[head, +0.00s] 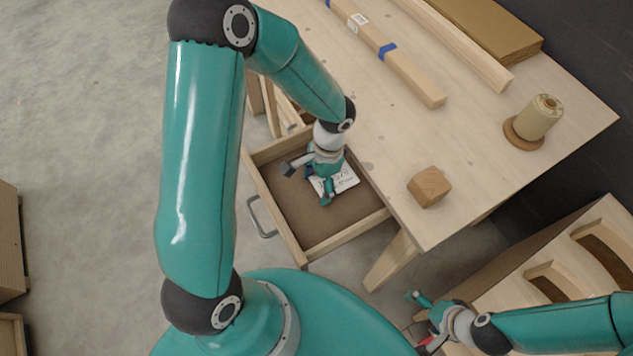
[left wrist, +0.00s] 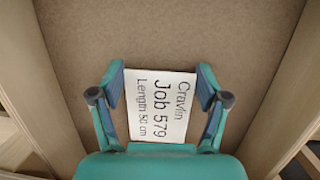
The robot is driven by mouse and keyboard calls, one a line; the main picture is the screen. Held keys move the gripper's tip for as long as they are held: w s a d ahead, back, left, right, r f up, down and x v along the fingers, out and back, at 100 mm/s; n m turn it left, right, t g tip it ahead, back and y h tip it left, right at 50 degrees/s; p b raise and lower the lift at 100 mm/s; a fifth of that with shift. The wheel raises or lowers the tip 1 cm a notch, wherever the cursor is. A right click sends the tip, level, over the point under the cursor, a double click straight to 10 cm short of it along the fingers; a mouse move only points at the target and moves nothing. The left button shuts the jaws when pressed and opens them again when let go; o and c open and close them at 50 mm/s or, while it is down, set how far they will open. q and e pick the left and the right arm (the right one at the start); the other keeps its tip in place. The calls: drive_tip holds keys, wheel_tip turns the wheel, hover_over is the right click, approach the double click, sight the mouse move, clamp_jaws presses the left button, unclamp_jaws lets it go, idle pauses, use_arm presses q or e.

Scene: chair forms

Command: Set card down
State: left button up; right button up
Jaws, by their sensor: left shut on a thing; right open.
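The white card (head: 346,181) shows beside my left gripper (head: 307,186) in the open wooden drawer (head: 347,236). In the left wrist view the card (left wrist: 160,112) reads "Cravlin, Job 579, Length 50 cm". The fingers of my left gripper (left wrist: 160,84) are shut on its two sides, with the brown drawer floor behind it. I cannot tell whether the card touches the floor. My right gripper (head: 418,321) is open and empty at the lower right, away from the drawer.
The wooden workbench (head: 375,138) above the drawer carries a wood block (head: 429,187), a twine spool (head: 538,118) and long timber pieces (head: 395,62). Chair parts with slots (head: 560,285) stand at the lower right. The drawer's front floor is clear.

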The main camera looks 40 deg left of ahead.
use_arm(q)
drive_tip(key=shift+f+b, duration=0.4)
drive_tip(key=shift+f, duration=0.05)
drive_tip(key=o, duration=1.1)
drive_tip(key=shift+r, duration=0.15)
drive_tip(key=shift+r+p, duration=0.6)
drive_tip(key=shift+p, duration=0.2)
drive_tip(key=v, duration=1.2)
drive_tip(key=shift+p, duration=0.4)
drive_tip(key=shift+f, duration=0.1)
